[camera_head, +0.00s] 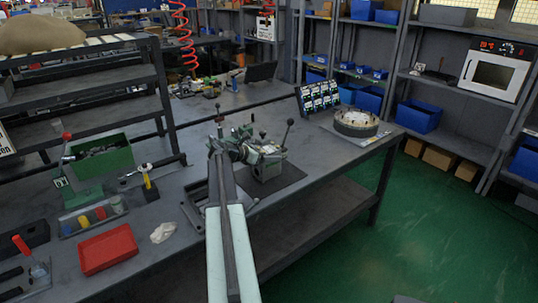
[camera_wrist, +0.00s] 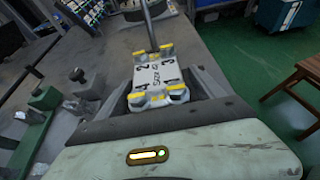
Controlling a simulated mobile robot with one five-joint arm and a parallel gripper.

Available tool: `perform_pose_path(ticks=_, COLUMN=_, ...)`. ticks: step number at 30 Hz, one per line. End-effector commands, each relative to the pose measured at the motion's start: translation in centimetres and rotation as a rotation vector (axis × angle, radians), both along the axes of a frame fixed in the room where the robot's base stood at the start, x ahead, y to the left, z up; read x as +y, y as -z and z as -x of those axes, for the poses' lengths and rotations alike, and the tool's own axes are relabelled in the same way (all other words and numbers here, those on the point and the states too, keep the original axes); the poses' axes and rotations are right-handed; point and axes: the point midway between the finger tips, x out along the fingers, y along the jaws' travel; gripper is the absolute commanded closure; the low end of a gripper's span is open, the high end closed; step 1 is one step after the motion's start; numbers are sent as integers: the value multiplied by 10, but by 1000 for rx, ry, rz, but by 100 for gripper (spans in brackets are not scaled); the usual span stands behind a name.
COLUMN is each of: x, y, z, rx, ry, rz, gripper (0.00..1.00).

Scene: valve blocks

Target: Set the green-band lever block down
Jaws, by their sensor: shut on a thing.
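In the wrist view my gripper (camera_wrist: 160,96) is shut on a pale block (camera_wrist: 157,76) with yellow corner pads and printed numbers on its face. A dark lever (camera_wrist: 151,28) rises from the block's far side. I cannot make out a green band on it. In the head view my gripper (camera_head: 232,143) is over the workbench among metal valve parts, and my arm hides part of it. A grey lever block (camera_head: 264,163) is just right of it on a dark mat (camera_head: 285,183). I cannot tell whether the held block touches anything below.
A green open box (camera_head: 98,160), a red tray (camera_head: 108,249) and a white cloth (camera_head: 163,232) are on the bench at left. A round tray (camera_head: 357,123) and a panel of dark cards (camera_head: 319,96) stand at the right. In the wrist view green fixtures (camera_wrist: 42,98) are at left.

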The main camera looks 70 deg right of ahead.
Motion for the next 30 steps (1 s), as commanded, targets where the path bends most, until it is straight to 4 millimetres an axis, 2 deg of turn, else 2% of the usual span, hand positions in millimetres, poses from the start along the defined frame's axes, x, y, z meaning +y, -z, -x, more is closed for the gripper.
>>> perform_pose_path(ticks=4, x=0, y=0, z=0, rx=3, ry=-2, rz=3, gripper=95)
perform_pose_path(ticks=5, x=0, y=1, z=0, rx=0, ry=-1, rz=0, gripper=19)
perform_pose_path(ticks=7, x=0, y=0, z=0, rx=0, ry=-1, rz=0, gripper=0)
perform_pose_path(ticks=15, x=0, y=-3, z=-1, rx=0, ry=-1, rz=1, gripper=0)
perform_pose_path(ticks=17, x=5, y=-5, z=-4, rx=0, ry=-2, rz=0, gripper=0)
perform_pose_path(ticks=30, x=81, y=-44, z=-52, rx=0, ry=-3, rz=1, gripper=0)
